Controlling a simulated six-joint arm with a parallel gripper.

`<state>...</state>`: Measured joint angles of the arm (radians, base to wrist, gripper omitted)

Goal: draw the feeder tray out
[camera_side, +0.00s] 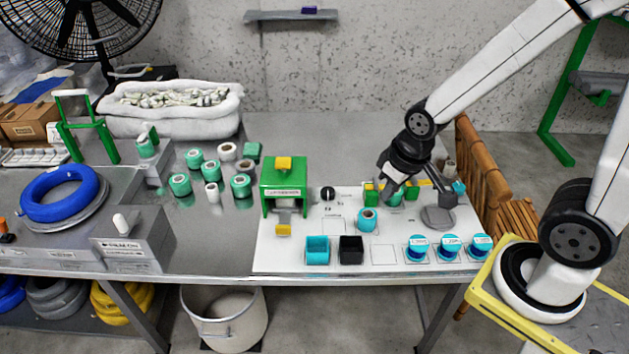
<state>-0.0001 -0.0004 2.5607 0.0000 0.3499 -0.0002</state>
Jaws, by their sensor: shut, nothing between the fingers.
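The green feeder box (284,190) with a yellow block (284,163) on top stands on the white work board. A yellow pull (283,230) shows in front of its base, with a grey part between them. I take this to be the feeder tray's front; the inside of the box is hidden. My gripper (386,196) is well to the right of the feeder, low over a green and yellow fixture (371,192). It is shut and empty. Whether its tips touch the fixture is too small to tell.
A teal bin (317,249), a black bin (351,249) and blue-topped containers (450,246) line the board's front. Several green rolls (180,185) stand left of the feeder.

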